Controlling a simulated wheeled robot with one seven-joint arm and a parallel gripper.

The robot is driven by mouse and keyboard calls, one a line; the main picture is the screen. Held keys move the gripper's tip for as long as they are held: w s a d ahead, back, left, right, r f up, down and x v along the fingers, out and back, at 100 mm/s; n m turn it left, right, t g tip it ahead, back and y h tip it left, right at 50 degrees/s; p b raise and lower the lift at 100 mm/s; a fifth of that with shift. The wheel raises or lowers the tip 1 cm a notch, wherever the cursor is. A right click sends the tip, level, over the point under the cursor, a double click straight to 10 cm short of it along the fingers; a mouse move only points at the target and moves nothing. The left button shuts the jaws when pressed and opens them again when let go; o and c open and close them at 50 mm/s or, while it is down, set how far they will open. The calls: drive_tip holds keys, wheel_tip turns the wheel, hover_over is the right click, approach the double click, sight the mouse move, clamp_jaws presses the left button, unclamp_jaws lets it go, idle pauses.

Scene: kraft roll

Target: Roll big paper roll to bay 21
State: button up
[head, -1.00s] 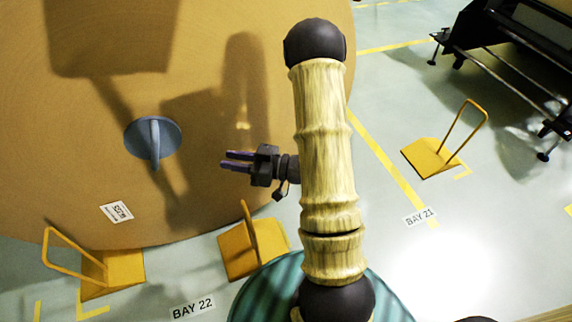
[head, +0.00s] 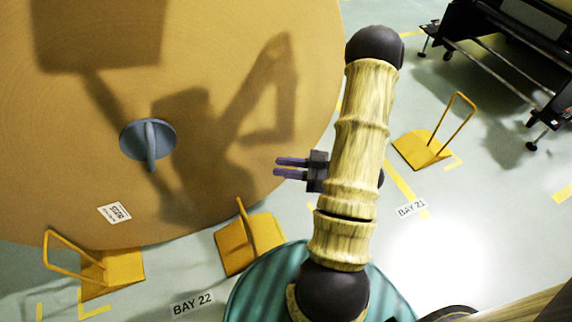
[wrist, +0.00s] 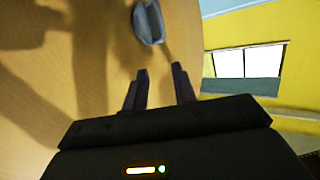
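The big paper roll (head: 60,160) stands on edge at the left of the head view, its tan flat end facing me. A grey core plug with a raised handle (head: 148,140) sits at its centre; the plug also shows at the top of the wrist view (wrist: 149,23). A white label (head: 115,213) is low on the roll's face. My gripper (head: 276,168) is open and empty, to the right of the plug and apart from it. The BAY 21 floor label (head: 411,208) is to the right of my arm. The BAY 22 label (head: 193,304) is below the roll.
Yellow chocks with handles stand at the roll's lower left (head: 112,272) and lower right (head: 250,243). Another yellow chock (head: 420,150) stands near BAY 21. A black wheeled frame (head: 500,65) is at the upper right.

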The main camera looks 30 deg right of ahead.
drive_tip(key=w+m+g+h, duration=0.2)
drive_tip(key=w+g+h, duration=0.1)
drive_tip(key=w+h, duration=0.85)
drive_tip(key=s+a+r+m+g+h, duration=0.1)
drive_tip(key=s+a+r+m+g, duration=0.1)
drive_tip(key=s, duration=0.4)
drive_tip(key=s+a+r+m+g+h, duration=0.1)
drive_tip(key=s+a+r+m+g, duration=0.2)
drive_tip(key=s+a, duration=0.4)
drive_tip(key=shift+s+a+r+m+g, duration=0.2)
drive_tip(key=shift+a+r+m+g, duration=0.1)
drive_tip(key=shift+m+g, duration=0.15)
drive_tip(key=shift+d+h, duration=0.1)
drive_tip(key=shift+h, duration=0.15)
